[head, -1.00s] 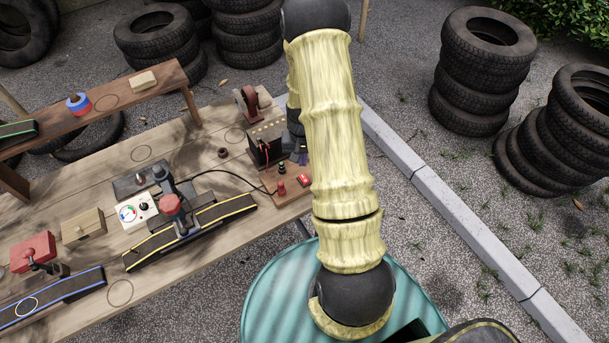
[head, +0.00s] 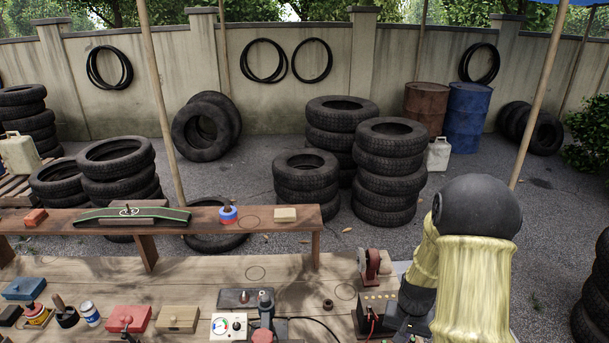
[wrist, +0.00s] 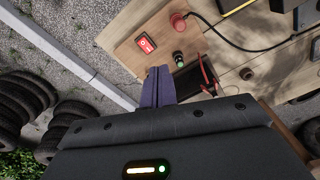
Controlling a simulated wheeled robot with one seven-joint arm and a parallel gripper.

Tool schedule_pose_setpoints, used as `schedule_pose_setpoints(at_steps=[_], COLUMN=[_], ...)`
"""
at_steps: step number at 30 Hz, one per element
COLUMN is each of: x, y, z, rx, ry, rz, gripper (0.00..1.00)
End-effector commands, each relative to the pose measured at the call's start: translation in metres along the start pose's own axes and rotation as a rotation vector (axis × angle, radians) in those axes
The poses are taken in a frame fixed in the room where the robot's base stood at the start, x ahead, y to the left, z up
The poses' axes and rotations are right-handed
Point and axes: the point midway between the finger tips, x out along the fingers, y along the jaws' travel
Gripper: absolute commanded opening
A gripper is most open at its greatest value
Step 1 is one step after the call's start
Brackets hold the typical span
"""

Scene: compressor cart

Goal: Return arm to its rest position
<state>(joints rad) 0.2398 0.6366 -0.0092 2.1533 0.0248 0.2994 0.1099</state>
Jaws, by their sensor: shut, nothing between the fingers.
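My gripper (wrist: 157,86) shows in the wrist view with its two dark purple fingers together and nothing between them. The fingers are over the near edge of a wooden control board (wrist: 125,50), beside a black box with red leads (wrist: 192,82). I cannot tell the height of the gap. In the head view my yellow and black arm fills the lower right, with its elbow up, and my gripper is mostly hidden at the bottom edge near the black box (head: 372,312).
The board carries a red switch (wrist: 145,43), a red button (wrist: 178,22) and a green button (wrist: 179,58). A workbench (head: 190,285) holds a gauge box (head: 229,326) and several tools. A raised shelf (head: 340,212) stands behind it. Tyre stacks (head: 390,170) stand beyond; open gravel lies right of the bench.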

Motion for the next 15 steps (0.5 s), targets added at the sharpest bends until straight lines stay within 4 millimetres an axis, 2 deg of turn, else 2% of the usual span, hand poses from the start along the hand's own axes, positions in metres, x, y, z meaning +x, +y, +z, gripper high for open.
schedule_pose_setpoints(at_steps=[1,6,15], x=[-0.019,-0.067,-0.132], y=[-0.009,-0.029,-0.050], z=[0.007,0.037,0.105], rx=[-0.032,-0.131,-0.306], ry=[0.020,0.065,0.146], rz=[-0.005,-0.016,-0.037], gripper=[0.00,0.00,0.00])
